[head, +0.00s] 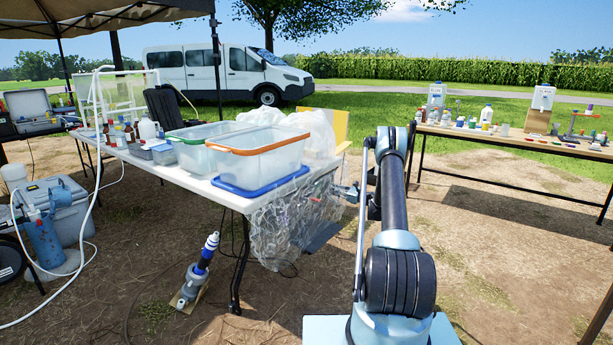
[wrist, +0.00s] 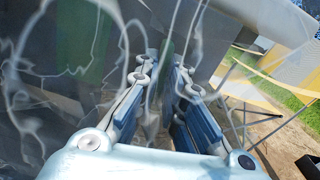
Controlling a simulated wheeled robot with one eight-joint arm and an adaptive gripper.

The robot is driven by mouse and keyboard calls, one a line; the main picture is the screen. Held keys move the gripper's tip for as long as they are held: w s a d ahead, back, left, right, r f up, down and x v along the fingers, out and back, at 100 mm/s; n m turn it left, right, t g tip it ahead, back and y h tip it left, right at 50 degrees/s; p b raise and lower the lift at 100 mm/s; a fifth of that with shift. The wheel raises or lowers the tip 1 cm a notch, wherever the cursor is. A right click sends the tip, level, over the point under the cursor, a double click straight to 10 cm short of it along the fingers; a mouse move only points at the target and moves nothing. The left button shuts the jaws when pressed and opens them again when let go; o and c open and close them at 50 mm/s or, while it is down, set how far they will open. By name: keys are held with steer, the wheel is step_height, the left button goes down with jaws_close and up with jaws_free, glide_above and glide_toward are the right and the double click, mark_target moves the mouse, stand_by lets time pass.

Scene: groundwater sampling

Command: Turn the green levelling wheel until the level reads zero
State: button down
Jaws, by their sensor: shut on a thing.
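I cannot make out a green levelling wheel or a level reading in either view. My gripper (head: 347,192) is at the right end of the left table, beside clear plastic sheeting (head: 290,225) hanging over the table edge. In the wrist view the blue-padded fingers of my gripper (wrist: 167,75) are close together on the same clear sheeting (wrist: 60,60), which spreads around them and blurs what lies behind. A small stand with coloured parts (head: 584,121) is on the right table, too small to read.
The left table (head: 215,190) carries a clear bin with an orange rim (head: 258,150), a green-rimmed bin (head: 200,132) and bottles. A blue-topped device (head: 207,252) stands on the ground in front. The right table (head: 520,140) holds bottles and jars. Bare ground lies between the tables.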

steer(key=n, duration=1)
steer(key=shift+n, duration=0.3)
steer(key=c, duration=1.6)
jaws_free()
steer(key=v, duration=1.2)
